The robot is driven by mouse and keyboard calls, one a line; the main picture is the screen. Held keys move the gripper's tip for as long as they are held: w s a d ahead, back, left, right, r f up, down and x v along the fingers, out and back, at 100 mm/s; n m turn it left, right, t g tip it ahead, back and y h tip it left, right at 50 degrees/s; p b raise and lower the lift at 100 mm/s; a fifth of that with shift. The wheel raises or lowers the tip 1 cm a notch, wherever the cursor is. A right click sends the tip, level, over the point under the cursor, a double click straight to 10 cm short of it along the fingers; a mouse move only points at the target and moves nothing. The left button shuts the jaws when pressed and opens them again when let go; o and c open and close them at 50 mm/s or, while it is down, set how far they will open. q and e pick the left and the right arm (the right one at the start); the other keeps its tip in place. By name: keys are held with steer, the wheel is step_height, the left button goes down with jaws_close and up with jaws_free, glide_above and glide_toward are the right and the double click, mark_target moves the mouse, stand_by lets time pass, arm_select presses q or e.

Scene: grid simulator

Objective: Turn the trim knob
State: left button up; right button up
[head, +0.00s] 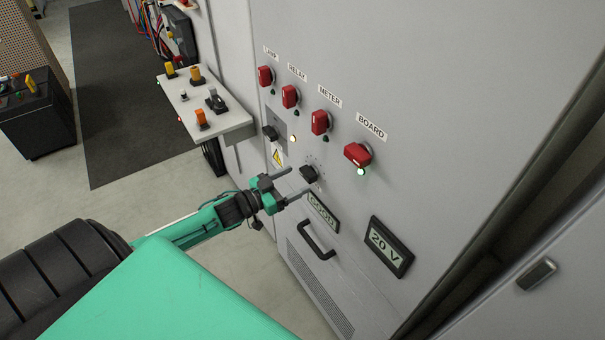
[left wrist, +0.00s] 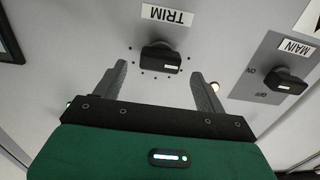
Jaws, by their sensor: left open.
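The trim knob (head: 309,174) is a small black knob on the grey cabinet front, with a ring of dots around it. In the left wrist view the trim knob (left wrist: 160,58) sits under an upside-down TRIM label (left wrist: 168,15), just beyond the fingertips and between their lines. My left gripper (head: 289,184) is open and empty, its two grey fingers pointing at the panel on either side of the knob. The left gripper also shows in the left wrist view (left wrist: 160,78). It does not appear to touch the knob. My right gripper is not in view.
A row of red switches (head: 320,122) runs above the knob. The black MAIN switch (left wrist: 286,80) is beside it. Below are a display (head: 323,212), a black handle (head: 318,241) and a 20 V display (head: 389,247). A shelf (head: 226,121) with small tools juts out at left.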

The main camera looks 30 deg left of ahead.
mark_target(304, 176)
arm_select(q)
steer(key=shift+p+x, duration=0.4)
steer(key=shift+x, duration=1.5)
steer(key=shift+c, duration=0.4)
steer(key=c, duration=0.9)
